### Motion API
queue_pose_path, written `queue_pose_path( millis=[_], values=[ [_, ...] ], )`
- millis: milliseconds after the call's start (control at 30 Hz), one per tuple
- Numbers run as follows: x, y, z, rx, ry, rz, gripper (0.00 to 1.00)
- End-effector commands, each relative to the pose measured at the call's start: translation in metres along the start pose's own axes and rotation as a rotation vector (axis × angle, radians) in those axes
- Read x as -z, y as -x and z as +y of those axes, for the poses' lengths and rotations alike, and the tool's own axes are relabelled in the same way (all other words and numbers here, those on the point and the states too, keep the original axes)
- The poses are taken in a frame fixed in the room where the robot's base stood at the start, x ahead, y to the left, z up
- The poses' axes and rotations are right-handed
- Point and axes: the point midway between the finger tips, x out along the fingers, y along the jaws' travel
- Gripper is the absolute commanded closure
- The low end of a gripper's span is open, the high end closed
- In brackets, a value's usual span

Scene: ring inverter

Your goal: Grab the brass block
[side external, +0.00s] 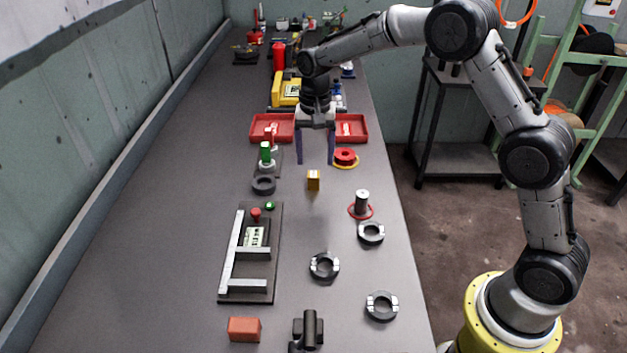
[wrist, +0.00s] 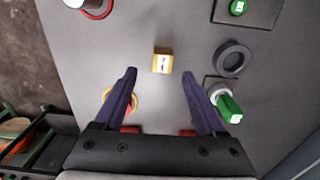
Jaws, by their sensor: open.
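The brass block (side external: 313,180) is a small golden-yellow cube with a pale label, in the middle of the grey table. It also shows in the wrist view (wrist: 162,62), upper centre, just beyond the fingertips and about midway between their lines. My gripper (side external: 315,161) points down with its two dark purple fingers spread wide and nothing between them. In the side view its fingertips are just above the block in the picture, apart from it. Both fingers show in the wrist view (wrist: 159,73); neither touches the block.
A grey cylinder (side external: 362,200) in a red ring stands to the right. A dark ring (side external: 264,185) and a green-topped piece (side external: 265,153) are left. Red trays (side external: 272,139) lie behind. Dark clamp rings (side external: 324,266) and a fixture plate (side external: 232,297) are nearer. The table around the block is clear.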

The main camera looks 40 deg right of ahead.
Motion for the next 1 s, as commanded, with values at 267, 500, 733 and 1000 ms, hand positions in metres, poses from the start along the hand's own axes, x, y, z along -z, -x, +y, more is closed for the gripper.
queue_pose_path(
  millis=[267,500,733,1000],
  values=[
    [-0.001,-0.021,-0.001,-0.002,0.001,-0.002,0.28],
    [-0.003,-0.054,-0.004,-0.002,0.000,-0.002,0.28],
    [-0.002,-0.061,-0.004,0.000,0.000,0.000,0.28],
    [-0.002,-0.061,-0.004,0.000,0.000,0.000,0.56]
  ],
)
